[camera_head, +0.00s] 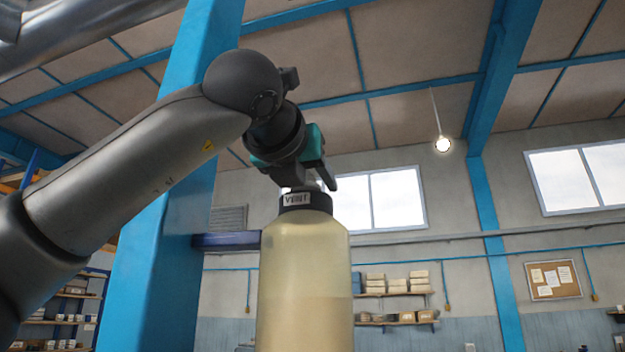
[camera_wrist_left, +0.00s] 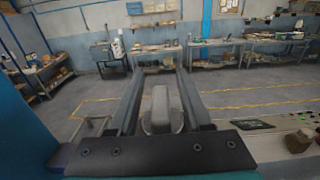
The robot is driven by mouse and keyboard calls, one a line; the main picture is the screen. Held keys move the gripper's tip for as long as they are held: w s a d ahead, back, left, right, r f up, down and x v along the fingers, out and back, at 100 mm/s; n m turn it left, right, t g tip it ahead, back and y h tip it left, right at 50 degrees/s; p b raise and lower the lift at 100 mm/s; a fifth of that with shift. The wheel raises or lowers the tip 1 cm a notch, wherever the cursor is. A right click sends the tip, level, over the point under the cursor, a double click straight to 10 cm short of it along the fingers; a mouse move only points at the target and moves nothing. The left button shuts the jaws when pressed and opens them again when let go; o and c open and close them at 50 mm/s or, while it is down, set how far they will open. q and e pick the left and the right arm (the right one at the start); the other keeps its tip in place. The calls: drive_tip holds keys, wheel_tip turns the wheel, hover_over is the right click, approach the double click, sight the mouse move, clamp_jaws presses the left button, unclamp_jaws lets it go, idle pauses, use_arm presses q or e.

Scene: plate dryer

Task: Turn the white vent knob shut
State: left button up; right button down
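A tall translucent cream-coloured container (camera_head: 305,285) stands upright in the head view, with a black cap (camera_head: 318,201) labelled VENT. The white vent knob (camera_wrist_left: 160,108) shows in the left wrist view as a pale upright grip on a rounded base, lying between my two fingers. In the head view the knob is mostly hidden behind my gripper. My left gripper (camera_head: 322,178) is just above the cap, reaching down from the upper left. In the left wrist view its fingers (camera_wrist_left: 160,95) are apart on either side of the knob, with small gaps showing. My right gripper is not in view.
A blue column (camera_head: 165,240) stands behind my left arm. Shelves with boxes (camera_head: 398,290) are on the far wall. The left wrist view shows workbenches (camera_wrist_left: 215,50), open floor with yellow lines, and a panel with buttons (camera_wrist_left: 290,125) at the lower right.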

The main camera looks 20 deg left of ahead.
use_arm(q)
clamp_jaws()
idle(0.3)
drive_tip(key=shift+m+h, duration=0.3)
drive_tip(key=shift+h, duration=0.2)
drive_tip(key=shift+d+m+h, duration=0.2)
drive_tip(key=shift+m+h, duration=0.4)
drive_tip(key=shift+h, duration=0.3)
drive_tip(key=m+h, duration=0.1)
drive_tip(key=m+g+h, duration=0.1)
drive_tip(key=h, duration=0.1)
drive_tip(key=shift+d+h, duration=0.3)
drive_tip(key=m+g+h+p, duration=0.1)
drive_tip(key=m+g+h, duration=0.1)
drive_tip(key=m+h+p, duration=0.1)
drive_tip(key=h, duration=0.1)
drive_tip(key=shift+s+d+r+g+p, duration=0.15)
drive_tip(key=shift+s+d+g+p, duration=0.15)
drive_tip(key=shift+d+g+p, duration=0.1)
drive_tip(key=shift+s+d+m+g+h+p, duration=0.1)
drive_tip(key=shift+m+g+h+p, duration=0.3)
drive_tip(key=shift+m+g+h, duration=0.15)
drive_tip(key=shift+s+d+m+g+h+p, duration=0.1)
drive_tip(key=shift+m+g+h+p, duration=0.25)
drive_tip(key=shift+m+g+h, duration=0.15)
